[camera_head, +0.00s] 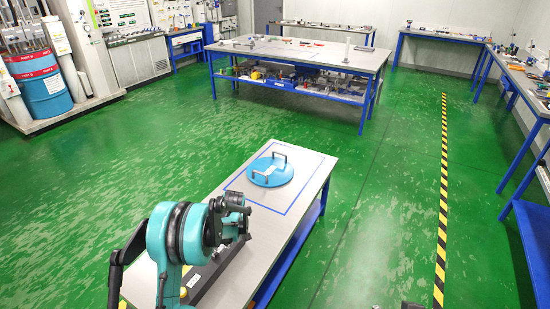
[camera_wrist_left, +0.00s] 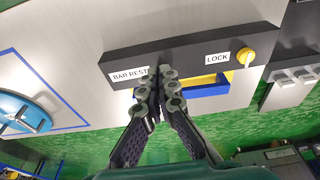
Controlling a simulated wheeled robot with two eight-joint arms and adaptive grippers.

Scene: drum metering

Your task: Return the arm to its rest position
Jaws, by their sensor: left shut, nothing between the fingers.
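My left gripper (camera_wrist_left: 165,78) is shut and empty in the left wrist view. Its fingertips are over the face of a dark bar rest block (camera_wrist_left: 205,50) labelled BAR REST and LOCK. I cannot tell whether they touch it. A yellow lock knob (camera_wrist_left: 244,57) is at the right end of the block. In the head view my teal left arm (camera_head: 165,235) reaches over the near end of the grey table, and its joints hide most of the gripper. My right gripper is not in view.
A blue round lid (camera_head: 268,175) with two grey handles lies inside a blue outline on the grey table (camera_head: 312,163). A workbench (camera_head: 300,55) stands behind. A blue and red drum (camera_head: 40,85) is at the far left. The green floor right of the table is clear.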

